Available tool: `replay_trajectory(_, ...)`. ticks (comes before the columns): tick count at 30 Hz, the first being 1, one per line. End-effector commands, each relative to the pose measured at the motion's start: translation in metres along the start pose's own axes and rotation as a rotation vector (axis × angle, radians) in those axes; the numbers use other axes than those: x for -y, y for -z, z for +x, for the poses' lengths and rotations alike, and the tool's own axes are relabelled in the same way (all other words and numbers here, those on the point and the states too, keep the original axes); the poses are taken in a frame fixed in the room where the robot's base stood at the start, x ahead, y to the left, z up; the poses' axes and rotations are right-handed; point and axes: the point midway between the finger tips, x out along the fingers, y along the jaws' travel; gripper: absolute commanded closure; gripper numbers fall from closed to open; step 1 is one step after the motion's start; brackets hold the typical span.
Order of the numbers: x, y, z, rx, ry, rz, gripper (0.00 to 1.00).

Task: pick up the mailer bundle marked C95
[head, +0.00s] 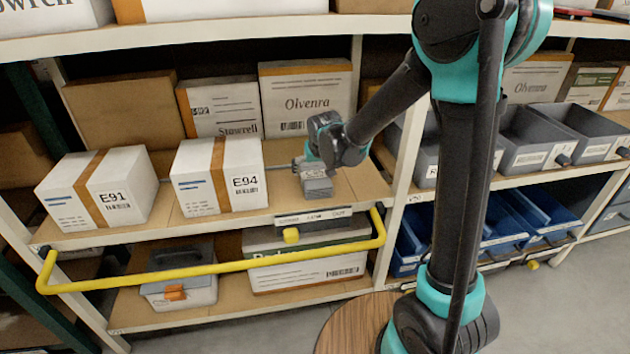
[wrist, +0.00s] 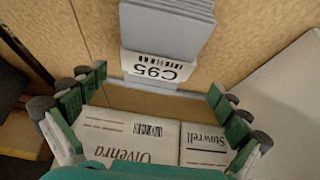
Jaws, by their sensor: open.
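The mailer bundle marked C95 (wrist: 168,30) is a stack of flat grey mailers with a white label on a brown shelf board; its label reads upside down in the wrist view. In the head view the grey bundle (head: 317,187) sits on the middle shelf, right of the E94 box, partly covered by my arm's end. My gripper (wrist: 155,97) is open and empty, its green-padded fingers spread wider than the bundle. In the head view my gripper (head: 312,168) is right at the bundle, above or behind it; the exact gap is unclear.
White boxes E94 (head: 222,180) and E91 (head: 98,190) stand to the left. An Olvenra box (head: 307,102) and a Stowrell box (head: 222,107) stand behind. A white rack post (head: 400,165) rises at right. A yellow rail (head: 215,266) runs below the shelf front.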

Motion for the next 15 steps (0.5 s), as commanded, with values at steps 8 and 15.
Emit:
replay_trajectory(8, -0.002, -0.002, 0.019, 0.000, 0.000, 0.001, 0.00)
replay_trajectory(15, -0.004, -0.004, 0.046, 0.000, 0.000, 0.001, 0.00)
